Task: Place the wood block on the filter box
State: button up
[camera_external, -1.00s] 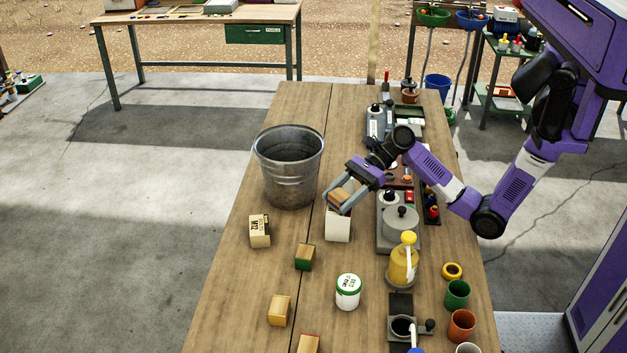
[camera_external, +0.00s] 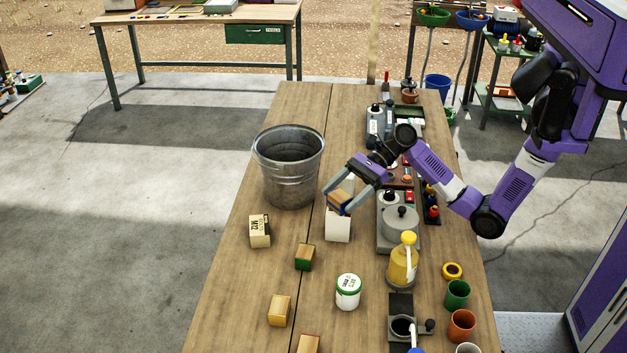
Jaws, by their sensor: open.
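The wood block (camera_external: 339,199) is a small tan-orange block. It sits on top of a white box (camera_external: 338,229), which looks like the filter box, near the middle of the workbench. My gripper (camera_external: 334,205) comes in from the upper right and is open, with a finger on either side of the block. The fingers hide part of the block and the box's top. I cannot tell whether a finger still touches the block.
A metal bucket (camera_external: 289,170) stands left of my gripper. A cream box (camera_external: 260,231), a green-based block (camera_external: 305,257) and a white jar with green lid (camera_external: 348,291) stand nearer. A grey round-topped device (camera_external: 400,224) is close on the right. Bare workbench (camera_external: 225,300) lies at front left.

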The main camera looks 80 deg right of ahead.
jog(key=v, duration=1.1)
